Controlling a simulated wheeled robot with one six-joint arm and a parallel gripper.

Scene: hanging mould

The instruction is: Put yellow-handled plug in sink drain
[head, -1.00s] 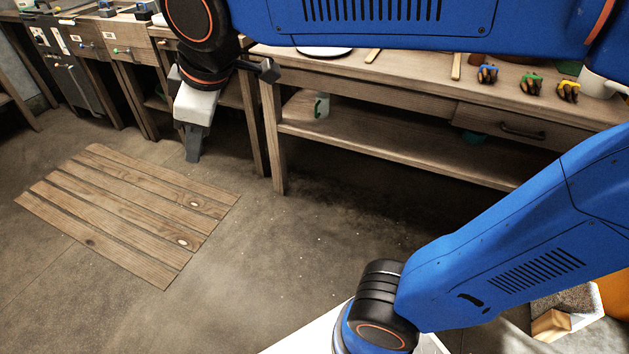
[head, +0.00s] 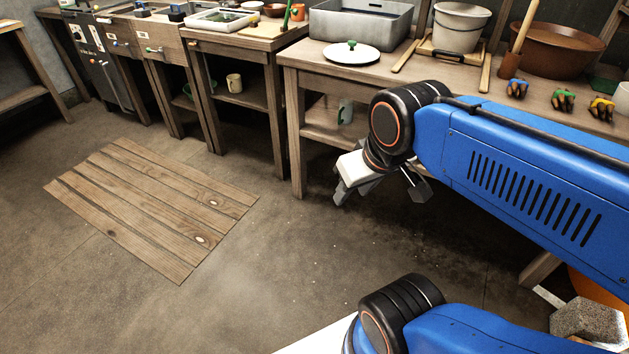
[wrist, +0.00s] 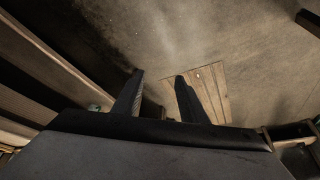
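My gripper (head: 350,192) hangs in front of the long bench, below its top, pointing down and left over the floor. In the wrist view the two dark fingers (wrist: 159,76) stand apart with nothing between them. A small yellow-topped item (head: 602,108) with a dark lower part lies at the right of the bench top, well away from my gripper. It may be the yellow-handled plug; it is too small to be sure. A grey rectangular basin (head: 392,28) stands at the back of this bench and may be the sink. No drain shows; its inside bottom is hidden.
Similar blue (head: 517,88) and green (head: 563,99) items lie beside the yellow one. A white disc with a green knob (head: 350,54) lies before the basin. A bucket (head: 459,28) and brown bowl (head: 557,48) stand behind. A slatted wooden mat (head: 150,206) lies on open floor.

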